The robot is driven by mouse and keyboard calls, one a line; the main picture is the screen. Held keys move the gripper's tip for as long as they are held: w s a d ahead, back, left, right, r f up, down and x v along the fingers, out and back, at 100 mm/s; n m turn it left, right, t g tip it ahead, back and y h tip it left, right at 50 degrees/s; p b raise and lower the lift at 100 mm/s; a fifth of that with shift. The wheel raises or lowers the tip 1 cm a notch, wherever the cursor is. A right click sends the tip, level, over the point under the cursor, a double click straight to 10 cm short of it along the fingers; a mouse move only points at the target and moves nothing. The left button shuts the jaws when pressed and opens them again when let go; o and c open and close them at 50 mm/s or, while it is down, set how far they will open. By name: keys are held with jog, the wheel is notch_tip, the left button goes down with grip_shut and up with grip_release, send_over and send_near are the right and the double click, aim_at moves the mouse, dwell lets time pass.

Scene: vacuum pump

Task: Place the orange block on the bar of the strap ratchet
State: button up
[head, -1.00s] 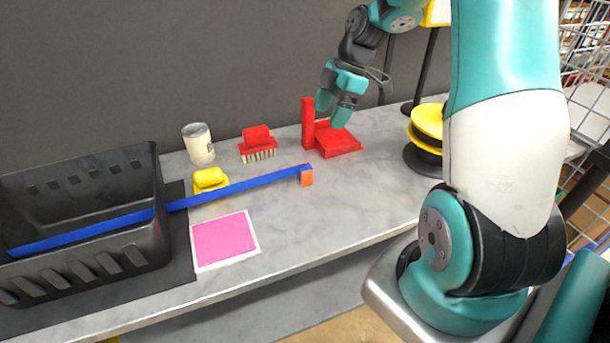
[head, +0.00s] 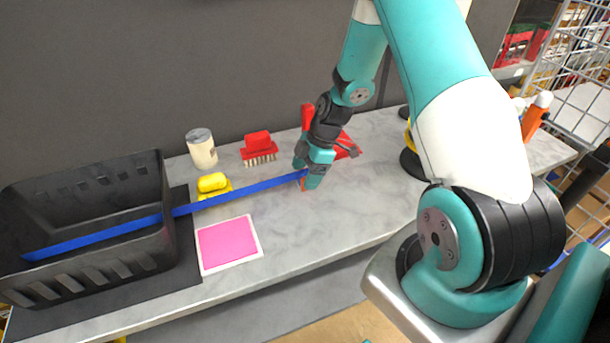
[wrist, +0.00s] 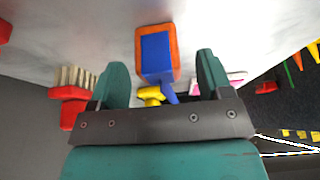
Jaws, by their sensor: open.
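The orange block (head: 303,186) is mostly hidden by my gripper in the head view. My gripper (head: 306,178) is open at the block. In the wrist view, my gripper (wrist: 161,68) has one finger on each side of the block, with gaps. A red piece (head: 347,147) with an upright post stands behind, partly hidden; I cannot tell if it is the ratchet.
A black crate (head: 95,262) stands at the left. A white can (head: 201,148), a red brush (head: 259,149) and a yellow piece (head: 213,184) stand along the back. A pink pad (head: 228,242) lies in front. The counter right of the pad is clear.

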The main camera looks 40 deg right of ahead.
jog(key=shift+a+f, duration=0.1)
jog(key=shift+f, duration=0.2)
jog(key=c, duration=1.1)
